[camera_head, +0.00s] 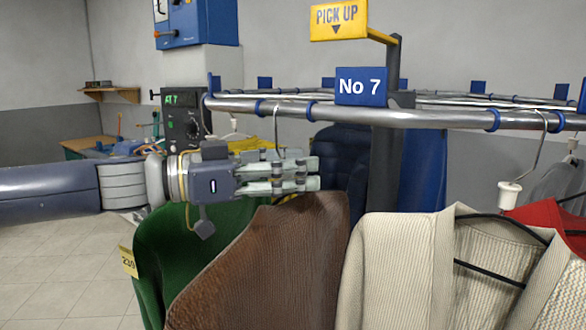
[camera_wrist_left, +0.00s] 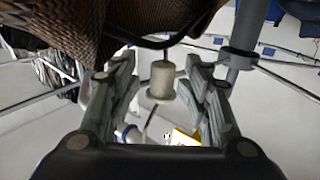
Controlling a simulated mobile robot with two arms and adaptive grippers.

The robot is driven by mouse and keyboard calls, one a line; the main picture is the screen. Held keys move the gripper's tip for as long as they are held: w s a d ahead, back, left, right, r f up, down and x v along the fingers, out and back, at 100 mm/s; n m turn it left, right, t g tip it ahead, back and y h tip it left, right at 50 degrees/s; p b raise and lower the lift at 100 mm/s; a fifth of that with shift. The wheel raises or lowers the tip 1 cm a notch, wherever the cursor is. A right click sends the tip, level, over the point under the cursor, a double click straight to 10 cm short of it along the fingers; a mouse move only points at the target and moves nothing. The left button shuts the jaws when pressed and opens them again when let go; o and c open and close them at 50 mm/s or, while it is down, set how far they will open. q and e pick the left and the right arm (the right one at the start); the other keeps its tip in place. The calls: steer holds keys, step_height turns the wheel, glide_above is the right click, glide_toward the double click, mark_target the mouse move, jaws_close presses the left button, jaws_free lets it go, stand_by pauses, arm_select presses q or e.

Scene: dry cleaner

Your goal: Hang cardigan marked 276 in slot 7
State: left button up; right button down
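A brown knitted cardigan (camera_head: 262,262) hangs below the rail (camera_head: 400,117); its hanger hook (camera_head: 278,128) reaches the rail between two blue rings, left of the blue "No 7" sign (camera_head: 361,86). No number 276 is readable on it. My left gripper (camera_head: 312,176) is level with the top of this cardigan, fingers pointing right. In the left wrist view its fingers (camera_wrist_left: 162,70) stand apart on both sides of the white hanger neck (camera_wrist_left: 162,82), with gaps visible. The brown knit (camera_wrist_left: 120,22) fills the top of that view. My right gripper is not in view.
A green garment (camera_head: 160,240) with yellow tag "239" (camera_head: 128,262) hangs at the left. A cream cardigan (camera_head: 395,265) and a red garment (camera_head: 540,215) hang at the right. A control box (camera_head: 185,122) stands behind my left gripper. Floor at left is clear.

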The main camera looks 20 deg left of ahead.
arm_select(q)
steer(key=shift+f, duration=0.1)
steer(key=v, duration=1.2)
stand_by(0.4)
stand_by(0.5)
steer(key=s+a+b, duration=0.3)
steer(key=s+b, duration=0.1)
steer(key=s, duration=0.3)
steer(key=s+a+b, duration=0.3)
steer(key=s+b, duration=0.1)
steer(key=s, duration=0.4)
steer(key=shift+s+b, duration=0.2)
steer(key=shift+b, duration=0.15)
steer(key=shift+a+f, duration=0.15)
